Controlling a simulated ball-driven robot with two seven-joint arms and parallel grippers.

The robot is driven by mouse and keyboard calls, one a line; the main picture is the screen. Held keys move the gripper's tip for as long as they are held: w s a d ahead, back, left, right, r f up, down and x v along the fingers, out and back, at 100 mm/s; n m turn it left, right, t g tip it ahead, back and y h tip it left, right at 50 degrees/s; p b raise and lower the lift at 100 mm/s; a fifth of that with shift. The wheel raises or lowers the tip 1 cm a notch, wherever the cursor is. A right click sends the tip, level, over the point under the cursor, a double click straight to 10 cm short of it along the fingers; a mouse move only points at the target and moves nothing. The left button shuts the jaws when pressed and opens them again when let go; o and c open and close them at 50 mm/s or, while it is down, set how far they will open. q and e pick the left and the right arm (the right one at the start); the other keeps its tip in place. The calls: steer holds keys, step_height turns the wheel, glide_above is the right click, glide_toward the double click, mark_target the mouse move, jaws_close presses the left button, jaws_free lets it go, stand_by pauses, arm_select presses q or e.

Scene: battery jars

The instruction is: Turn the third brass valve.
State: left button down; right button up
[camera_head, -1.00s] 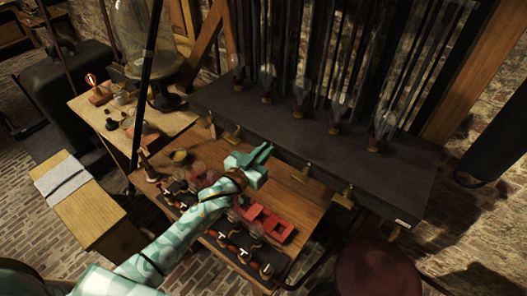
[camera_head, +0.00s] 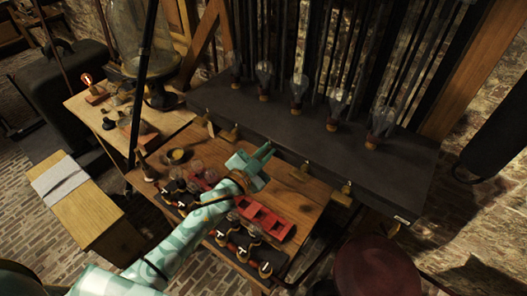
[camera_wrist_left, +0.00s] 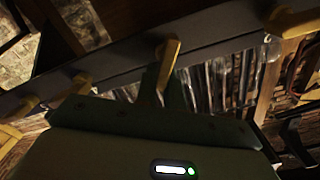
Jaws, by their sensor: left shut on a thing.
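Several brass valves stick out along the front edge of a dark shelf; two show left of my left gripper (camera_head: 266,153), including one valve (camera_head: 234,133), and others show right of it, including another valve (camera_head: 305,167). In the head view my left gripper hides the spot between these two. In the left wrist view a brass valve (camera_wrist_left: 168,60) stands at the fingertips, with two more to its left and one to its right. My left gripper is shut on this middle valve; the exact contact is dark. My right gripper is not in view.
The dark shelf (camera_head: 290,125) carries several glass bulbs in front of vertical rods. Below my left arm, a wooden table (camera_head: 300,190) holds red blocks (camera_head: 262,218) and dark parts with small jars. A dark red round seat (camera_head: 375,268) stands at the lower right.

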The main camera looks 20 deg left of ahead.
arm_select(q)
steer(key=m+b, duration=0.1)
steer(key=m, duration=0.2)
steer(key=f+m+b, duration=0.1)
steer(key=m, duration=0.3)
steer(key=d+f+m+b, duration=0.1)
steer(key=m+b, duration=0.1)
steer(key=m, duration=0.2)
steer(key=shift+s+f, duration=0.15)
steer(key=shift+s, duration=0.1)
steer(key=shift+m, duration=0.3)
steer(key=c, duration=1.5)
jaws_free()
steer(key=b+v, duration=0.1)
steer(key=v, duration=1.5)
steer(key=shift+b, duration=0.3)
steer(key=shift+s, duration=0.15)
